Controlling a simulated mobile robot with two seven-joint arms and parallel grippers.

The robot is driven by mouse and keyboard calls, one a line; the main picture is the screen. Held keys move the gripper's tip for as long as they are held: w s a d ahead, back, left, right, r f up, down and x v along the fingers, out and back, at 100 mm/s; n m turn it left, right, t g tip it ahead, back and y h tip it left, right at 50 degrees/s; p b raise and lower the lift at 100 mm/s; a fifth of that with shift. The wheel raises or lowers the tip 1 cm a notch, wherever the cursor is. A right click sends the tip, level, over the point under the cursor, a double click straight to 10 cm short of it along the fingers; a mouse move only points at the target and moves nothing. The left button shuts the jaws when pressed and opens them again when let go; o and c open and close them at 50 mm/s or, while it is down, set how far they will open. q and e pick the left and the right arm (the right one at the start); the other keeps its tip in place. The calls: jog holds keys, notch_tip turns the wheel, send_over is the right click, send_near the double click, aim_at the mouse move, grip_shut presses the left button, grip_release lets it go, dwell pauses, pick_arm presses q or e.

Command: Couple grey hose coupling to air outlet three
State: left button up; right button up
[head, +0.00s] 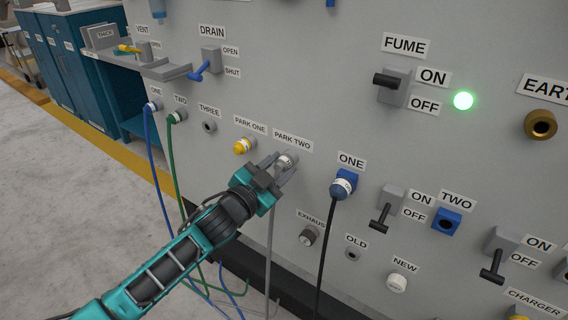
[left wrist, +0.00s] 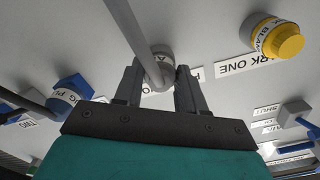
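The grey hose coupling (head: 288,157) sits on the PARK TWO port, its grey hose (head: 271,235) hanging down. In the left wrist view the coupling (left wrist: 162,52) lies between and just beyond my fingertips, with the hose passing over the gripper. My left gripper (head: 283,167) is at the coupling, its fingers apart on either side; a small gap seems to show, so it looks open. Air outlet THREE (head: 209,126) is a bare grey port up and left of the gripper, with nothing on it. My right gripper is not in view.
Blue (head: 153,105) and green (head: 177,116) couplings sit on outlets ONE and TWO, hoses hanging. A yellow cap (head: 244,145) is on PARK ONE, close to the gripper. A blue plug (head: 343,185) with black cable is to the right. A drain lever (head: 206,67) sticks out above THREE.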

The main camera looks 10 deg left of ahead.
aim_at(277, 169)
pick_arm(q)
grip_shut()
jog(key=shift+s+a+p, duration=0.2)
jog(key=shift+s+p, duration=0.15)
jog(key=shift+s, duration=0.2)
dwell(0.4)
jog(key=shift+s, duration=0.15)
jog(key=shift+p+v, duration=0.5)
jog(key=shift+v, duration=0.7)
jog(key=shift+a, duration=0.1)
